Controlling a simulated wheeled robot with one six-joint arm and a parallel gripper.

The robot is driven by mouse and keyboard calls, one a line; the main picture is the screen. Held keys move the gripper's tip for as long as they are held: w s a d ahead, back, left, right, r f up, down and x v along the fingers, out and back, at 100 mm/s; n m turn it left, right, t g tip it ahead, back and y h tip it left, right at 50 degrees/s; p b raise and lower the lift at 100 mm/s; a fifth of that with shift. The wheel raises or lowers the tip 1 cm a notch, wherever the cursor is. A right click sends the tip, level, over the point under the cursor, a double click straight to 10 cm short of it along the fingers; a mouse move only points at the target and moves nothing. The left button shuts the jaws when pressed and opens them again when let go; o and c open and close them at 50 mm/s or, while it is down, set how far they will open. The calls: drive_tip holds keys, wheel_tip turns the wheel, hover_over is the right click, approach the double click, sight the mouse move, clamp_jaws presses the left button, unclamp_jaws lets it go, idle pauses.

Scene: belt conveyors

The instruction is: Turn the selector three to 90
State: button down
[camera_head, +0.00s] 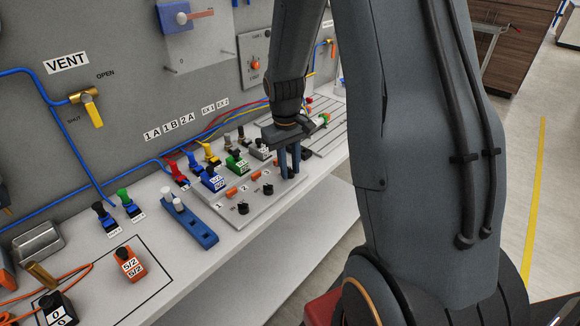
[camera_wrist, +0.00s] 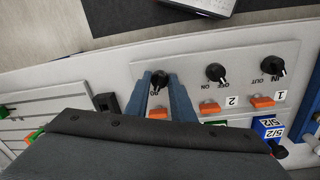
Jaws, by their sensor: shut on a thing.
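Three black selector knobs sit in a row on the light grey panel. The first (camera_wrist: 273,66) is marked IN and OUT and stands beside label 1. The second (camera_wrist: 215,73) is marked OFF and ON and stands beside label 2. Selector three (camera_wrist: 160,78) is the left one in the wrist view, with a partly covered marking below it. My gripper (camera_wrist: 160,84) is shut on selector three, one blue finger on each side of the knob. In the head view my gripper (camera_head: 289,172) points down at the panel, and its fingers hide that knob.
Orange buttons (camera_wrist: 262,101) lie behind the knobs. Colored valve blocks, such as the green one (camera_head: 237,162) and the blue one (camera_head: 213,179), stand close to my gripper. A blue bar with white pegs (camera_head: 190,222) lies left of the panel. The bench's front strip is clear.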

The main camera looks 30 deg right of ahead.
drive_tip(key=shift+w+r, duration=0.1)
idle(0.4)
drive_tip(key=c, duration=1.5)
unclamp_jaws()
drive_tip(key=r+b, duration=0.1)
drive_tip(key=r, duration=0.6)
drive_tip(key=shift+a+r+b, duration=0.2)
drive_tip(key=shift+r+b, duration=0.15)
drive_tip(key=shift+b, duration=0.05)
